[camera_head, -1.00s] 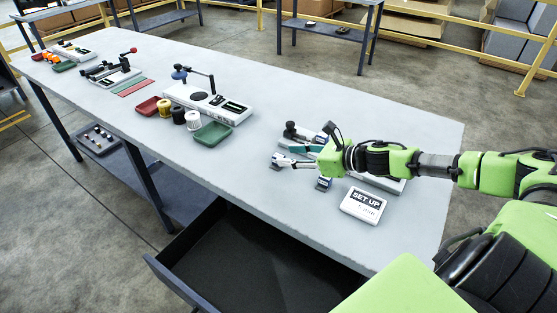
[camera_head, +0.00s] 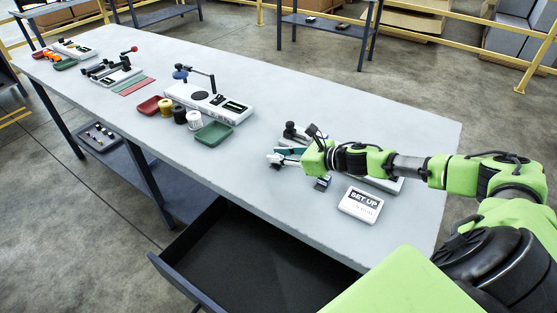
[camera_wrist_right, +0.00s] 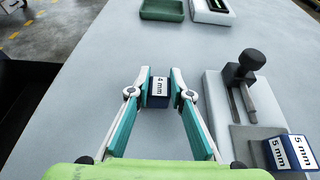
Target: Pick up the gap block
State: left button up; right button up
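A small dark blue gap block (camera_wrist_right: 158,88) with a white "4 mm" label sits between the fingertips of my right gripper (camera_wrist_right: 160,84) in the right wrist view. The teal and white fingers are drawn in against both its sides. Whether the block is off the table is hard to tell. In the head view my right gripper (camera_head: 280,155) is low over the table's right part. A second blue block with a white label, "5 mm" (camera_wrist_right: 290,153), stands on the grey fixture at the right of the wrist view. Another blue block (camera_head: 322,183) lies below my wrist. My left gripper is out of view.
A fixture with a black knob (camera_wrist_right: 245,65) stands right of the gripper in the wrist view. A green tray (camera_head: 213,133) stands farther left. An open drawer (camera_head: 240,265) juts out in front.

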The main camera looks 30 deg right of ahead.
grip_shut()
